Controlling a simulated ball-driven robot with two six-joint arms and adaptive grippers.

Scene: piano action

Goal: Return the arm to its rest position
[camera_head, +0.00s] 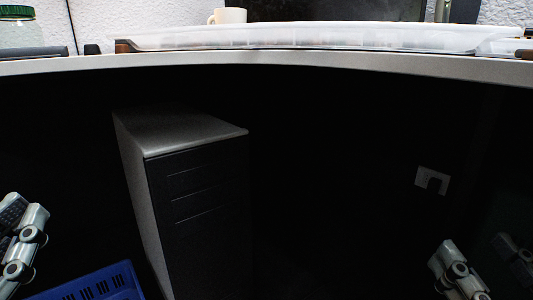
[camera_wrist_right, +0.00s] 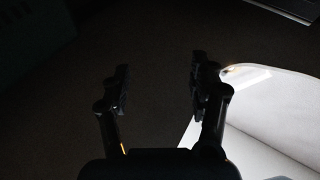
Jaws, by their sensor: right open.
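My left gripper (camera_head: 22,212) shows at the left edge of the head view, low down and partly cut off. Its opening cannot be made out. My right gripper (camera_head: 477,248) is at the lower right of the head view, below the level of the worktop. In the right wrist view its two fingers (camera_wrist_right: 160,78) stand apart with nothing between them. Both grippers are clear of the worktop edge.
A curved worktop (camera_head: 280,62) crosses the top, bearing a translucent tray (camera_head: 310,42), a cream mug (camera_head: 229,15) and a green-lidded jar (camera_head: 18,30). Beneath stand a dark drawer cabinet (camera_head: 200,190) and a blue crate (camera_head: 85,284). Dark open space lies between cabinet and right gripper.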

